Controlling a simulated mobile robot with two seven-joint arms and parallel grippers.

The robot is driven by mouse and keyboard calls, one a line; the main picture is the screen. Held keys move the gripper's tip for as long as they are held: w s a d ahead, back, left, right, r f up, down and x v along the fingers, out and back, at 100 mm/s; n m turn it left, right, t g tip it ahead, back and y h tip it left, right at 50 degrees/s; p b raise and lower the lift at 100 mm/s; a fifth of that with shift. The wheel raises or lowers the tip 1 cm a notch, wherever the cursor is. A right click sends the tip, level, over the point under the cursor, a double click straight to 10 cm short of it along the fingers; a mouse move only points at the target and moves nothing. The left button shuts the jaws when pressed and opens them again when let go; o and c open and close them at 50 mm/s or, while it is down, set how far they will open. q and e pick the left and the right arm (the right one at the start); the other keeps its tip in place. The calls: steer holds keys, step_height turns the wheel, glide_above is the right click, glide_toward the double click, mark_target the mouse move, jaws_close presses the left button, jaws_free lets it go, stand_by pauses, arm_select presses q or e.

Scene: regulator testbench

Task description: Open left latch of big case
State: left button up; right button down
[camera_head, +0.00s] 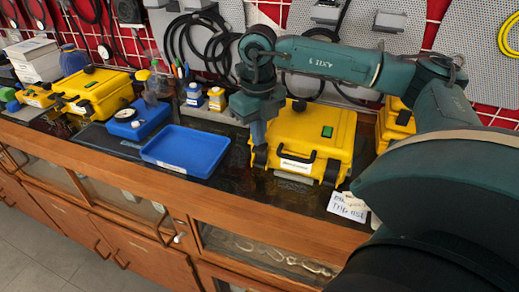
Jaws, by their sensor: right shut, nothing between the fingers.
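The big yellow case (318,128) stands closed on the counter, right of the blue tray. It has a dark handle and a white label on its front. Its dark left latch (260,158) is at the front left corner, and the right latch (331,172) is at the front right. My right arm comes in from the right and reaches over the case. My right gripper (258,140) points down, shut and empty, just above the left latch. I cannot tell whether it touches the latch. My left gripper is out of view.
An empty blue tray (183,168) lies left of the case. Small bottles (216,98) stand behind the tray. Another yellow case (98,95) is farther left, and part of one (393,125) shows at right. Paper notes (348,206) lie by the front edge. A pegboard wall with cables rises behind.

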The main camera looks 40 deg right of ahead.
steer(key=shift+f+b, duration=0.65)
steer(key=shift+f, duration=0.25)
